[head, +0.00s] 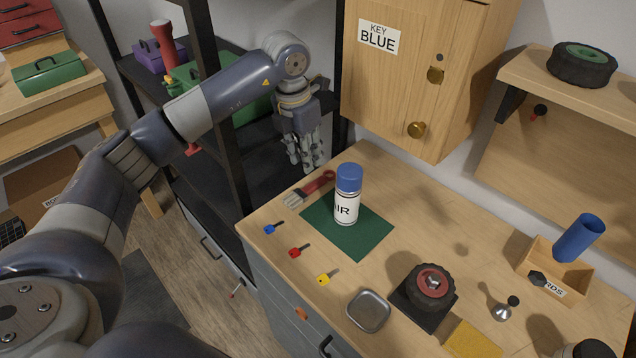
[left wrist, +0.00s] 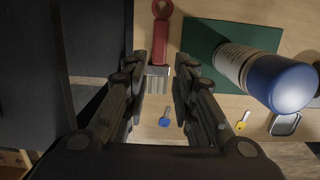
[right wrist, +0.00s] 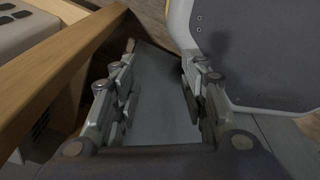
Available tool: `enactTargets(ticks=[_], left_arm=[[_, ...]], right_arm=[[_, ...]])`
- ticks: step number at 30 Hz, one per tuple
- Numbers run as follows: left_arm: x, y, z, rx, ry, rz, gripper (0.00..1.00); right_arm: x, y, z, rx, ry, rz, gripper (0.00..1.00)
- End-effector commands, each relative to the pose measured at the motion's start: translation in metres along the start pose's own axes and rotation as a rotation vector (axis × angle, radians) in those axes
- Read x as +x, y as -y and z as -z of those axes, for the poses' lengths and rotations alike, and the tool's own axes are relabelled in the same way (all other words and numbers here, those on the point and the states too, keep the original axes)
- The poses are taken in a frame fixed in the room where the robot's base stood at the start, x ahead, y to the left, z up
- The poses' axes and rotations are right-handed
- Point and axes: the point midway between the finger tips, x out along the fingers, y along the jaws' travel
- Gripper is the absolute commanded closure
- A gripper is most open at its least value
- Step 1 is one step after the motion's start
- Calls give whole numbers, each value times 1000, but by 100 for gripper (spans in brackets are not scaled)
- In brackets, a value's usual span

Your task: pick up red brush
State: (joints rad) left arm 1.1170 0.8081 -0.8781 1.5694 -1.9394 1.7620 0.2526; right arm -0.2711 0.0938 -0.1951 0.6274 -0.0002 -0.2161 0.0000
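The red brush (head: 318,184) lies flat on the wooden worktop near its left back edge, beside the green mat. Its red handle with a ring end points to the back and its pale bristles point to the front left. In the left wrist view the brush (left wrist: 160,42) lies beyond and between the fingers. My left gripper (head: 308,168) hangs above the worktop's back left corner, near the brush. Its fingers (left wrist: 163,85) are apart and hold nothing. My right gripper (right wrist: 157,75) is open and empty, away from the worktop, over grey floor.
A blue-capped spray can (head: 347,195) stands on the green mat (head: 362,238), right of the brush. Blue (head: 271,229), red (head: 296,252) and yellow keys (head: 325,279) lie in front. A black shelf post (head: 232,150) stands left of my left gripper; a wooden cabinet (head: 395,110) hangs to its right.

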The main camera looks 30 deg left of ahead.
Motion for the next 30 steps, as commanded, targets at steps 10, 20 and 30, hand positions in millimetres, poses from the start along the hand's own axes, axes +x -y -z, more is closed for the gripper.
enactTargets(ticks=[10,20,30], left_arm=[[46,1,0,1,-2,2,75],[87,0,-4,2,-3,4,75],[100,0,-4,2,1,3,75]], right_arm=[[-11,25,-44,1,65,30,60],[-25,23,-20,0,32,28,60],[-25,13,-16,3,25,16,60]])
